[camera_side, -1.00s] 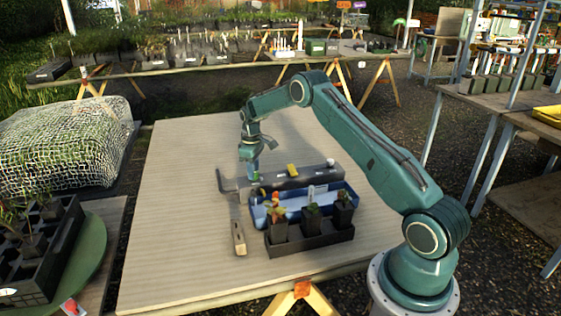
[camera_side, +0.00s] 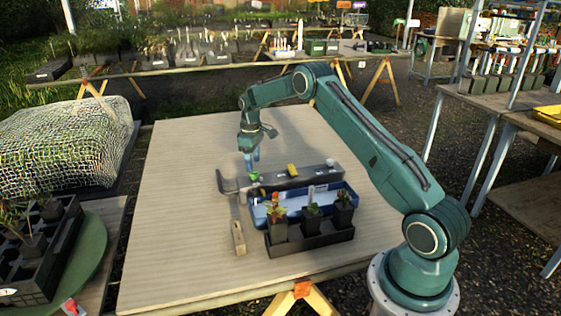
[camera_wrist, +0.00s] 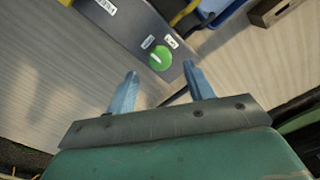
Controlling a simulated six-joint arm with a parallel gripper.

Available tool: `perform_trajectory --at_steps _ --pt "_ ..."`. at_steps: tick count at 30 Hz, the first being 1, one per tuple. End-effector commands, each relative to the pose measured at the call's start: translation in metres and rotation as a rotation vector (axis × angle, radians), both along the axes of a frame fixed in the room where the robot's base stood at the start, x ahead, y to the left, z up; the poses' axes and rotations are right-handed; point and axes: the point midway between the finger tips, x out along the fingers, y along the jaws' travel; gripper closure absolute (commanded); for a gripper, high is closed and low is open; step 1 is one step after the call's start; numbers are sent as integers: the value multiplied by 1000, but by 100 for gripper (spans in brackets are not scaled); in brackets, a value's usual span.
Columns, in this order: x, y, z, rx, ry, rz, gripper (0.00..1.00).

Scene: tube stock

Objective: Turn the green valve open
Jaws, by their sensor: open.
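The green valve (camera_wrist: 160,60) is a round knob with a short white mark, set on the end of a dark grey box (camera_wrist: 128,22). Two small white labels sit beside it in the wrist view, too small to read surely. The mark slants toward the upper left there. In the side view the green valve (camera_side: 253,177) is at the box's left end. My gripper (camera_side: 252,167) points down just above it, with its blue fingers apart and empty. In the wrist view my gripper (camera_wrist: 160,69) has its fingertips on either side of the knob's lower edge, apparently not touching it.
A yellow valve (camera_side: 292,170) stands farther along the box. A blue tray (camera_side: 345,188) and a black tray of potted plants (camera_side: 312,242) lie in front. A wooden-handled tool (camera_side: 239,236) lies at left. The left of the table (camera_side: 180,220) is clear.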

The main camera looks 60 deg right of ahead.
Motion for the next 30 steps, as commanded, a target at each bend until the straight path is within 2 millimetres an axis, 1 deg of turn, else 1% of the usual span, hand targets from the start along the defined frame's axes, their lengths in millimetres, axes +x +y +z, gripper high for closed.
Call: perform_trajectory --at_steps 1,9,15,21,30 --pt "1 0 10 -2 -5 0 48" --pt "1 0 57 -2 -5 1 48" --pt "1 0 84 -1 -3 1 48" --pt "0 0 97 -1 -2 1 48" --pt "0 0 100 -1 -1 1 48"
